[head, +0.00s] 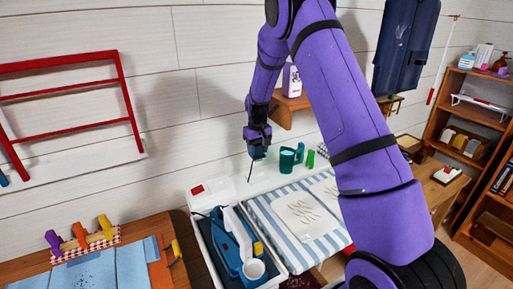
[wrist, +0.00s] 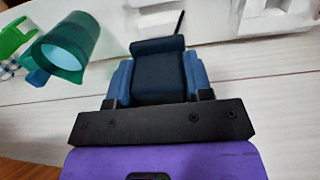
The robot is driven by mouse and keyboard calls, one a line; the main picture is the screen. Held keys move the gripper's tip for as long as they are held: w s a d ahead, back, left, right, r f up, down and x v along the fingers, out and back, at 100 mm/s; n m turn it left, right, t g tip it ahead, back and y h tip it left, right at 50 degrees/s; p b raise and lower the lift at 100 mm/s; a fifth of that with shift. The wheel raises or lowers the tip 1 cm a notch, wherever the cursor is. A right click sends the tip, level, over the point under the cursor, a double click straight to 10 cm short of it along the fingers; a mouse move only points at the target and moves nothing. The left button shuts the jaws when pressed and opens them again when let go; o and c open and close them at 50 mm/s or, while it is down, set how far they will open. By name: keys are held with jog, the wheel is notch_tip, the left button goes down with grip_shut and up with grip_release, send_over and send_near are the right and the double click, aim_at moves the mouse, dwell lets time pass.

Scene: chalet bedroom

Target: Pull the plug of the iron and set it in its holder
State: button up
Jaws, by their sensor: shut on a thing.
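My gripper (head: 258,152) hangs in front of the plank wall, above the back end of the ironing area. It is shut on a dark plug (wrist: 160,75), which fills the space between the blue fingers in the wrist view. A thin black cord (head: 249,174) hangs below the fingers in the head view; its end also shows in the wrist view (wrist: 179,22). The blue and white iron (head: 232,240) sits in a white-rimmed tray at the bottom centre. I cannot tell which part is the plug's holder.
A white box with a red switch (head: 197,189) stands left of the gripper. A green cup (head: 288,159) stands to the right, behind the striped ironing board (head: 262,212). A wooden shelf (head: 283,110) with a bottle juts from the wall. Clothespins (head: 80,234) lie left.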

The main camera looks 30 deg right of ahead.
jog(key=shift+d+f, duration=0.1)
jog(key=shift+f, duration=4.6)
jog(key=shift+f, duration=0.15)
jog(key=o, duration=1)
